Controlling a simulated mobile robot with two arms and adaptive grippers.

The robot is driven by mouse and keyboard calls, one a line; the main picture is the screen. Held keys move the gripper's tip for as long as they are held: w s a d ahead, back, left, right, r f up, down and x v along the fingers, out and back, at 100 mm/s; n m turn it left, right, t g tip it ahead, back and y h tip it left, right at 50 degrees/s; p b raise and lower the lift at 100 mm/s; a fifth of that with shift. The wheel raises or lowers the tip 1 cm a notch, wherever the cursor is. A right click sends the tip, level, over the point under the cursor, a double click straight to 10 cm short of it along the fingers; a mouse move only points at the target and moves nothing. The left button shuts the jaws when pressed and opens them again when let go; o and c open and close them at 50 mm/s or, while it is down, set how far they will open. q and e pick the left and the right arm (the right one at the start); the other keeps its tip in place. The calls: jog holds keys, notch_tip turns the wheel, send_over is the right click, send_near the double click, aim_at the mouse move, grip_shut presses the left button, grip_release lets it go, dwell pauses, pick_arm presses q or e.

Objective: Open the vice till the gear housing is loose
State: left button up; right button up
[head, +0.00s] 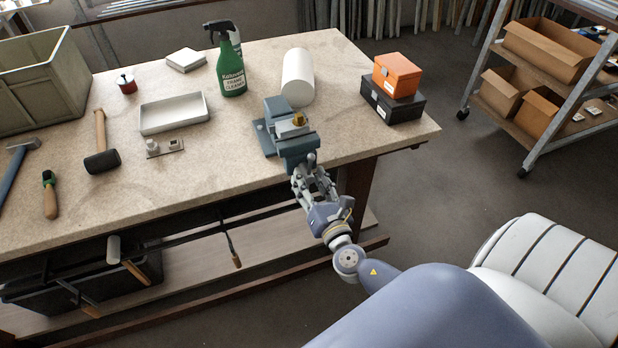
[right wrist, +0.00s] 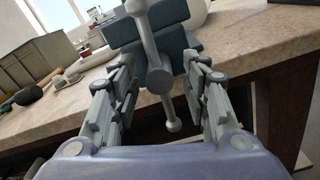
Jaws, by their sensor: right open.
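The blue-grey vice (head: 299,152) is mounted at the front edge of the workbench. The gear housing (head: 292,127), a grey block with a brass-coloured part on top, sits between its jaws. My right gripper (head: 311,179) is just in front of the vice. In the right wrist view, the vice (right wrist: 150,36) faces me, with its round screw head and crossbar handle (right wrist: 160,80) between my open fingers (right wrist: 160,95). The fingers stand apart on both sides and appear not to touch the handle. My left gripper is not in view.
On the bench (head: 330,60) stand a white roll (head: 298,77), a green spray bottle (head: 230,70), a white tray (head: 174,113), and an orange box (head: 397,73) on a black box (head: 392,104). A mallet (head: 101,150) lies at the left. A shelf trolley (head: 560,85) stands at right.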

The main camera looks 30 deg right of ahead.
jog(key=v, duration=1.1)
jog(key=shift+d, duration=0.1)
jog(key=s+d+f+m+g, duration=0.1)
jog(key=s+f+m+g, duration=0.25)
jog(key=f, duration=0.75)
jog(key=s+d+f+m+g, duration=0.1)
jog(key=s+f+m+g, duration=0.3)
jog(key=f, duration=0.7)
jog(key=s+d+f+m+g, duration=0.1)
jog(key=s+f+m+g, duration=0.3)
jog(key=f, duration=0.7)
jog(key=s+a+f+m+g+y, duration=0.2)
jog(key=s+a+f+m, duration=0.2)
jog(key=s+f+m, duration=0.4)
jog(key=s+a+f+m+g+y, duration=0.2)
jog(key=s+a+f+m, duration=0.3)
jog(key=s, duration=0.7)
notch_tip(320, 180, down, 3)
jog(key=m+g, duration=0.1)
jog(key=m, duration=0.2)
jog(key=shift+s, duration=0.2)
